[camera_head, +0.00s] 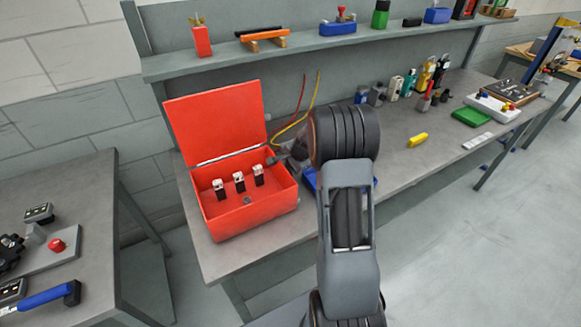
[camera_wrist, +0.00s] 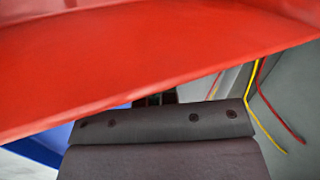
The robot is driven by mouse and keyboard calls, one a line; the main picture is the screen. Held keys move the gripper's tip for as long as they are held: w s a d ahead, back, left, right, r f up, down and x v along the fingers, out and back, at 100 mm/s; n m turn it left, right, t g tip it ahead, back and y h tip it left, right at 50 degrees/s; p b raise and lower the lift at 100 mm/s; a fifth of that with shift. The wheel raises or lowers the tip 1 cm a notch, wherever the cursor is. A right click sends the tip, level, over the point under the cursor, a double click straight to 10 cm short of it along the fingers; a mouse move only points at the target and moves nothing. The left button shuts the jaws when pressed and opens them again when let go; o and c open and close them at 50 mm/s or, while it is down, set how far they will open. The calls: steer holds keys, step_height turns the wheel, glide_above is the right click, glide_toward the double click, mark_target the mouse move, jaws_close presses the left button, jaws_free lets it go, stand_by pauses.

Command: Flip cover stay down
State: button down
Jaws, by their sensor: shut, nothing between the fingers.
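A red box (camera_head: 250,214) stands on the bench in the head view. Its red cover (camera_head: 215,120) is up, leaning back from the rear edge. A thin pale strip (camera_head: 230,155) runs along the cover's lower edge; I cannot make out a separate stay. My gripper (camera_wrist: 160,98) is shut and empty, its dark fingertips partly hidden under a large red surface (camera_wrist: 150,60) in the wrist view. I cannot tell whether they touch it. In the head view my arm hides most of the gripper, right of the box.
Several small black-and-silver parts (camera_head: 239,182) stand inside the box. Red and yellow cables (camera_head: 296,122) rise behind it. A blue thing (camera_wrist: 50,145) lies at the lower left in the wrist view. A yellow block (camera_head: 418,140) sits to the right. A shelf (camera_head: 300,53) runs above.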

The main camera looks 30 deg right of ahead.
steer(key=shift+s+f, duration=0.1)
steer(key=shift+f, duration=0.15)
steer(key=shift+r, duration=0.1)
step_height(320, 180, up, 14)
steer(key=w+d+p, duration=0.2)
stand_by(0.5)
stand_by(0.5)
